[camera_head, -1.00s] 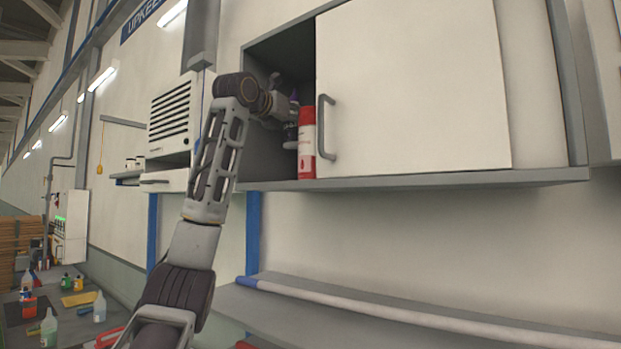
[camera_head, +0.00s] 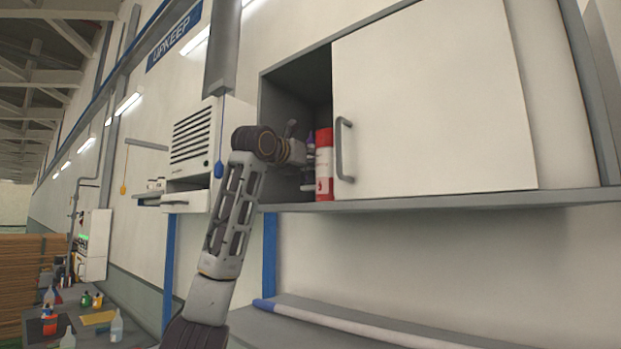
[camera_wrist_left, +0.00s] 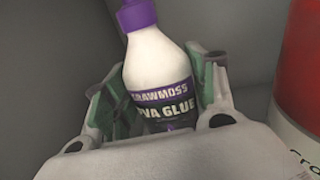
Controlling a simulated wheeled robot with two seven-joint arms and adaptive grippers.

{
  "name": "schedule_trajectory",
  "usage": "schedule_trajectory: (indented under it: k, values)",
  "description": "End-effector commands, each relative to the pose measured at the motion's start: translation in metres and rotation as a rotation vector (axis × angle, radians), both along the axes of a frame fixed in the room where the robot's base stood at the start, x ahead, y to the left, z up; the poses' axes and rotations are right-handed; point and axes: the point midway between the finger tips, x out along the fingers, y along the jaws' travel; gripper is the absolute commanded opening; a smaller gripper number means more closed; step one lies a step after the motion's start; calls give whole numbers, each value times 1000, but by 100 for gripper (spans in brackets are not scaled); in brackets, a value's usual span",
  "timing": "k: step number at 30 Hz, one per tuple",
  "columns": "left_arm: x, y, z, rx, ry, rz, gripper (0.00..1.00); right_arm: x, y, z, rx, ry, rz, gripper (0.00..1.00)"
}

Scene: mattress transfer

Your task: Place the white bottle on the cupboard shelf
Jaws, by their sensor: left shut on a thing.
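The white bottle (camera_wrist_left: 158,68) has a purple cap and a purple-and-black PVA glue label. My left gripper (camera_wrist_left: 158,100) is shut on it, with a green-padded finger on each side. In the head view the gripper (camera_head: 303,158) reaches into the open left part of the cupboard (camera_head: 297,90), and only the purple cap (camera_head: 310,138) shows clearly. The bottle looks roughly upright; its base is hidden, so I cannot tell whether it touches the shelf. My right gripper is not in view.
A red and white can (camera_head: 324,170) stands close to the right of the bottle, also in the wrist view (camera_wrist_left: 295,60). A white door (camera_head: 435,105) with a grey handle (camera_head: 342,150) covers the cupboard's right part. A vented white unit (camera_head: 195,140) is left.

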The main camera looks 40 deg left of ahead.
Motion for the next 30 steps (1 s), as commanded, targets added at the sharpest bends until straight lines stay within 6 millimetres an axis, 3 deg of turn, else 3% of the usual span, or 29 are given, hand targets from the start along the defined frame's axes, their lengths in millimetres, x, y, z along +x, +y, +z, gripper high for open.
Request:
schedule_trajectory:
  k: [17, 30]
  values:
    - [0, 0, -5, 0, -2, 0, 25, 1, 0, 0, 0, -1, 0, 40]
    - [0, 0, -31, 1, 0, 1, 25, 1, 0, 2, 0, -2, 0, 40]
